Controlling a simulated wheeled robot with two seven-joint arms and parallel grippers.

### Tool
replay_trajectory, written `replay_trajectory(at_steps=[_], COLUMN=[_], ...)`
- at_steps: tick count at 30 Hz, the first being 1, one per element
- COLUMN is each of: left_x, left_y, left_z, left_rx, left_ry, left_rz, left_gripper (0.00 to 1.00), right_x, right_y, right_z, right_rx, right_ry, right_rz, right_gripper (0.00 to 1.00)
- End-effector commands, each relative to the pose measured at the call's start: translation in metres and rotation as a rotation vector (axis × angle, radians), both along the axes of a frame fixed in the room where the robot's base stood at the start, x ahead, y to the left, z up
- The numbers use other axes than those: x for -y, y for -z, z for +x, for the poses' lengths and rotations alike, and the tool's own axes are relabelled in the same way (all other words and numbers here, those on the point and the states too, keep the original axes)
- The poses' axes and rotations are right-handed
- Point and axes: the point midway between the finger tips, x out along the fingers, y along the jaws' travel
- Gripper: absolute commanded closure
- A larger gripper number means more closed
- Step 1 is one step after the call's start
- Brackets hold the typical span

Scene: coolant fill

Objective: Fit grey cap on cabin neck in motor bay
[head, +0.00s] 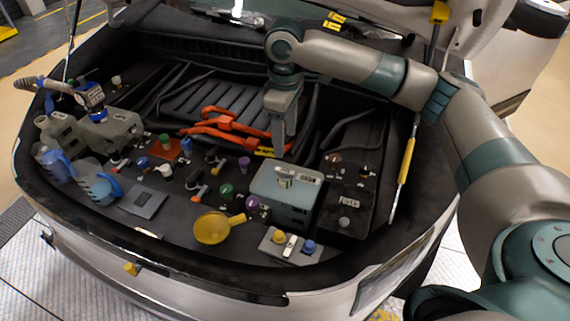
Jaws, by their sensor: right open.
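My right gripper (279,150) points down over the middle of the motor bay, above the red-orange cables. It is open, and I see nothing held between its fingers. A small tray (273,251) at the front of the bay holds a yellow cap (279,236), a pale grey piece (290,246) and a blue cap (308,246). I cannot tell whether the grey piece is the grey cap. Another pale grey round cap (165,170) sits left of centre. Which neck is the cabin one I cannot tell. My left gripper is not visible.
A grey-green box (285,196) stands in the bay's front right, beside a fuse box (347,205). Blue jugs (98,186) and grey containers (112,130) crowd the left. A yellow funnel (212,228) lies at the front. Lid struts rise at both sides.

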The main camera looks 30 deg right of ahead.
Motion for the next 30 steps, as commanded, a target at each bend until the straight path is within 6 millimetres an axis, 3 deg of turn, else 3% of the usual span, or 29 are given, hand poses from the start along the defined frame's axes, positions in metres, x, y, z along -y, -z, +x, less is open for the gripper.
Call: replay_trajectory(at_steps=[18, 24, 30], left_x=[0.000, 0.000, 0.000], left_y=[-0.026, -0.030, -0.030], left_z=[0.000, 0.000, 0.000], left_rx=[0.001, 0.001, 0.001], left_ry=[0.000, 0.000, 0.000], left_rz=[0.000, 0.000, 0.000], left_gripper=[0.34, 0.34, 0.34], right_x=[0.000, 0.000, 0.000], right_y=[0.097, 0.115, 0.119], right_z=[-0.001, 0.000, 0.000], right_rx=[-0.002, -0.001, 0.001], right_ry=[-0.001, -0.001, -0.001], right_rz=[-0.001, 0.001, 0.000], right_gripper=[0.44, 0.44, 0.44])
